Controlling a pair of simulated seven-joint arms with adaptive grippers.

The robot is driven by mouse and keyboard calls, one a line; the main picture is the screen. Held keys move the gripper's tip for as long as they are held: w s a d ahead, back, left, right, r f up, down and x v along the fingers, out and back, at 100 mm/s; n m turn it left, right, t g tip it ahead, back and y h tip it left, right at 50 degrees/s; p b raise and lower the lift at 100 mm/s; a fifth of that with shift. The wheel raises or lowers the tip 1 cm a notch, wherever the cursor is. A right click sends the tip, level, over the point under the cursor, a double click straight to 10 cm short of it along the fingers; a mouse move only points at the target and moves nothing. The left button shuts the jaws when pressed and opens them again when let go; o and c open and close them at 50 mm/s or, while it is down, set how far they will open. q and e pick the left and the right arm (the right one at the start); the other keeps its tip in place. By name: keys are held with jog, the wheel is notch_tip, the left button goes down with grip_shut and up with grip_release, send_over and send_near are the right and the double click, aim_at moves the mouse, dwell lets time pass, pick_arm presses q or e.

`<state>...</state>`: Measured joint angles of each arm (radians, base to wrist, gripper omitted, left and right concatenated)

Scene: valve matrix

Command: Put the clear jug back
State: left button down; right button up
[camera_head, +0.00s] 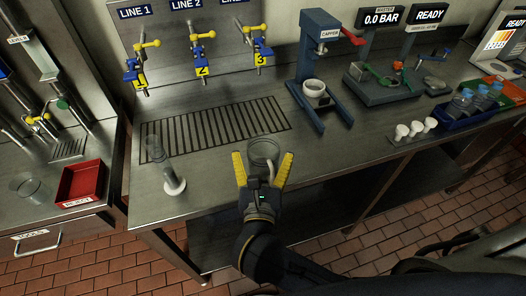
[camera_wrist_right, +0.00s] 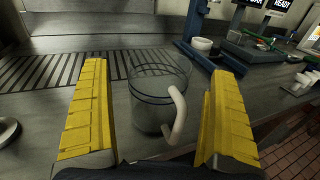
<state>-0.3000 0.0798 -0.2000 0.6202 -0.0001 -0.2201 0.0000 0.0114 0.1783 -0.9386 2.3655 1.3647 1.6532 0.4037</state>
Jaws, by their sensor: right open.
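The clear jug (camera_head: 263,150) stands upright on the steel bench, just in front of the slotted drain grate. In the right wrist view the jug (camera_wrist_right: 152,97) shows between my yellow fingers, with its pale handle (camera_wrist_right: 177,116) turned toward the gripper. My right gripper (camera_head: 262,170) is open, with one finger on each side of the jug. A gap shows between the jug and each finger in the right wrist view (camera_wrist_right: 155,115). My left gripper is not in view.
A clear tube on a white base (camera_head: 158,165) stands left of the jug. The drain grate (camera_head: 215,127) lies behind, below three numbered valves. The blue capper (camera_head: 318,60), white cups (camera_head: 410,131) and blue bottle crate (camera_head: 468,113) are to the right. A red reject bin (camera_head: 82,181) and clear beaker (camera_head: 28,187) are far left.

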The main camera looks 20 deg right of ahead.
jog(key=shift+v, duration=2.4)
jog(key=shift+r, duration=0.15)
